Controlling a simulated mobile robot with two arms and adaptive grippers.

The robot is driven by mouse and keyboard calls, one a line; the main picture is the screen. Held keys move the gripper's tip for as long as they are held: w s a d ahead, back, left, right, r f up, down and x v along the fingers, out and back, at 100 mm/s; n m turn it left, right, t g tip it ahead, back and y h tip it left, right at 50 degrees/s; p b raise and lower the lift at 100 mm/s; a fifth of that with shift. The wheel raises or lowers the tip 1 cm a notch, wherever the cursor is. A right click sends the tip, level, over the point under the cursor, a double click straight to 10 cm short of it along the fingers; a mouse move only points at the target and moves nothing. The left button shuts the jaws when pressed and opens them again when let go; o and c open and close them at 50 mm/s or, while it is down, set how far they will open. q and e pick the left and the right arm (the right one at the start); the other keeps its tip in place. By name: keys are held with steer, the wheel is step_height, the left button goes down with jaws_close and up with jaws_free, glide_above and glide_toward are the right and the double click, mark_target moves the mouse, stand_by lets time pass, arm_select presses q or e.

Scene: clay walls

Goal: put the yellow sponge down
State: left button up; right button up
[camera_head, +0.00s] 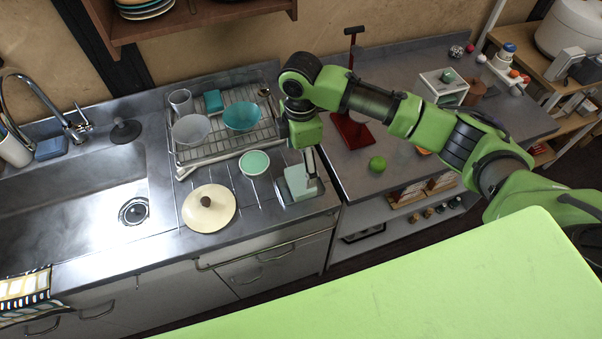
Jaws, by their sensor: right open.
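My right gripper (312,168) points down over the counter at the front right of the dish rack. It is open. A pale green, box-like thing (297,184) on a dark flat base sits right beside and below its fingers; I cannot tell whether they touch. I cannot make out a yellow sponge anywhere in the head view; it may be hidden by my right arm or gripper. My left gripper is not in view.
A dish rack (190,157) holds bowls. A cream lid (209,208) and a mint bowl (254,162) are left of my gripper. The steel sink (75,195) is at the left. A green ball (377,164) and red stand (352,130) are on the right counter.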

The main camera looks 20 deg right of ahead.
step_height(320, 180, up, 6)
steer(key=shift+f+b, duration=0.1)
steer(key=shift+b, duration=0.35)
